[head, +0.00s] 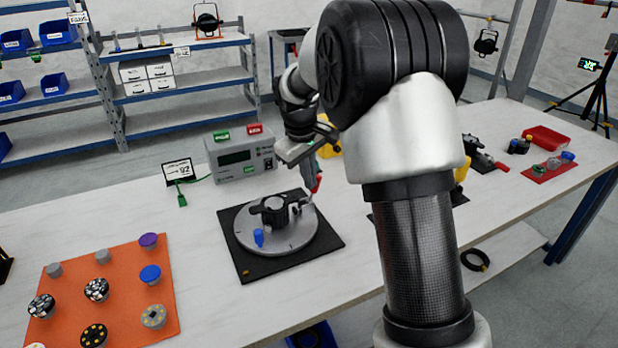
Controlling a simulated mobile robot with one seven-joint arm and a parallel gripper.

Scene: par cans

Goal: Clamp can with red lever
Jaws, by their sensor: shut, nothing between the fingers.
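A round grey plate (250,233) sits on a black square base on the white bench. A black ring-like clamp or can part (270,209) stands on it, with a blue knob (259,238) at its front. A red lever (317,184) shows at the plate's back right, beside my fingers. My gripper (311,178) points down there, shut and empty. It looks close to the lever, but I cannot tell whether they touch. My arm hides the bench to the right of the plate.
A grey meter box (241,153) with green and red labels stands behind the plate. An orange mat (130,275) with several round parts lies at left. A red tray (546,138) and a red mat (535,172) are at far right. Bare bench lies in front of the black base.

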